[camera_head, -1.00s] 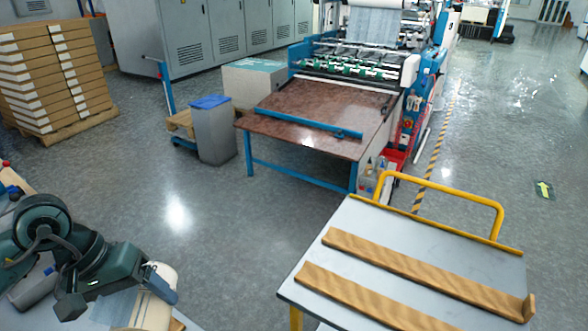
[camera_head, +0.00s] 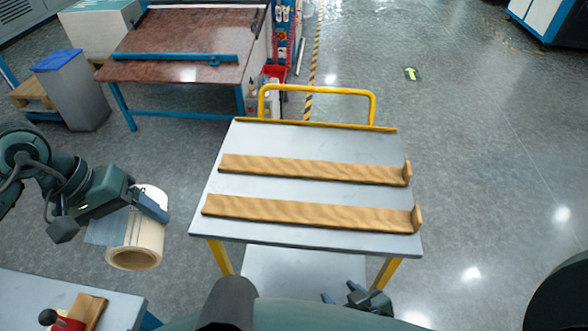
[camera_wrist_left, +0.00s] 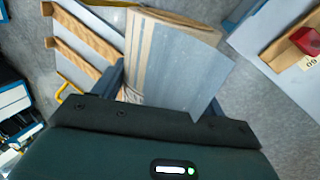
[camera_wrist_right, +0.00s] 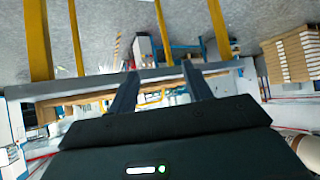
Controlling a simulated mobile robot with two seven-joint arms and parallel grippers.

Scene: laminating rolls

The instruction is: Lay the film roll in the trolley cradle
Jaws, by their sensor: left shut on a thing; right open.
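The film roll (camera_head: 140,238), cream with a grey-blue wrap and a hollow core, is in my left gripper (camera_head: 143,206), which is shut on it. It hangs over the floor left of the trolley, apart from it. The roll fills the middle of the left wrist view (camera_wrist_left: 175,55). The trolley (camera_head: 310,140) has a grey top with two parallel wooden rails (camera_head: 310,212) forming the cradle, with raised stops at their right ends. The cradle is empty. My right gripper (camera_head: 358,299) is open and empty near the trolley's front edge, below its top; its parted fingers show in the right wrist view (camera_wrist_right: 160,88).
A yellow handle (camera_head: 318,90) stands at the trolley's far side. A bench (camera_head: 110,300) at lower left bears a wooden block and a red object. A machine table (camera_head: 185,40) and a grey bin (camera_head: 75,92) stand behind. The floor right of the trolley is clear.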

